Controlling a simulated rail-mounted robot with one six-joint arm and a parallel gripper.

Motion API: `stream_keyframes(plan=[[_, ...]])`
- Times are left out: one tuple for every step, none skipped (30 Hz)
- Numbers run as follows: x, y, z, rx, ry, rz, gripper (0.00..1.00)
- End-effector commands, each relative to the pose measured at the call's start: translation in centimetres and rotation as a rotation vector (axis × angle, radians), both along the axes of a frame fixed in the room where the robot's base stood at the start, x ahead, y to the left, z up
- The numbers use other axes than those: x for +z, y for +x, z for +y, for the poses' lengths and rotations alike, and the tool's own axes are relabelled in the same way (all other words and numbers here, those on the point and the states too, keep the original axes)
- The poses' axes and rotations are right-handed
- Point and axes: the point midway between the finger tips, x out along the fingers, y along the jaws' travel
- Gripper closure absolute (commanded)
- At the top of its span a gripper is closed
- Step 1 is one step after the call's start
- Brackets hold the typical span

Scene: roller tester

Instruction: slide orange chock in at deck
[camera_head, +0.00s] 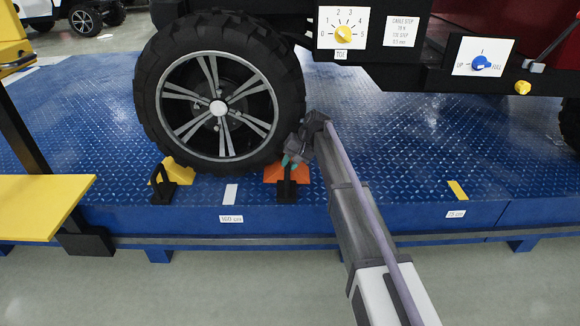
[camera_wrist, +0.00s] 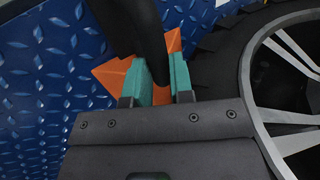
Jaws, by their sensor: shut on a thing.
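The orange chock (camera_head: 291,174) sits on the blue deck (camera_head: 330,182) just right of the foot of the big black tyre (camera_head: 222,95). A black handle (camera_head: 287,188) stands at its front. My gripper (camera_head: 291,161) is at the chock, with its teal fingers shut on the black handle. In the wrist view the orange chock (camera_wrist: 117,77) shows behind the teal fingers (camera_wrist: 163,82), with the handle between them and the tyre (camera_wrist: 225,65) close on the right. I cannot tell whether the chock touches the tyre.
A yellow chock (camera_head: 178,172) with a black handle stands at the tyre's left. A yellow platform (camera_head: 40,205) is at the far left. Panels with a yellow knob (camera_head: 344,34) and a blue knob (camera_head: 481,63) hang above. The deck right of my arm is clear.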

Motion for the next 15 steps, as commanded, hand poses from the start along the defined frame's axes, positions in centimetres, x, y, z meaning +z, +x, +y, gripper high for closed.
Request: stream_keyframes(plan=[[0.02,0.12,0.01,0.000,0.001,0.000,1.00],[0.01,0.14,0.01,0.000,0.001,0.000,1.00],[0.02,0.14,0.02,0.000,0.001,0.000,1.00],[0.02,0.14,0.02,0.000,0.001,0.000,1.00],[0.02,0.13,0.01,0.000,0.001,0.000,1.00],[0.02,0.13,0.01,0.000,0.001,0.000,1.00],[0.02,0.12,0.01,0.000,0.001,0.000,1.00],[0.02,0.12,0.01,0.000,0.001,0.000,1.00],[0.02,0.12,0.01,0.000,0.001,0.000,1.00],[0.01,0.12,0.02,0.000,0.001,0.000,1.00],[-0.01,0.12,0.02,0.000,0.001,0.000,1.00],[-0.06,0.12,0.02,0.000,0.001,0.000,1.00],[-0.11,0.11,0.02,0.000,0.001,0.000,1.00],[-0.10,0.11,0.02,0.001,0.001,0.000,0.78],[-0.07,0.11,0.03,0.000,0.001,0.000,0.74]])
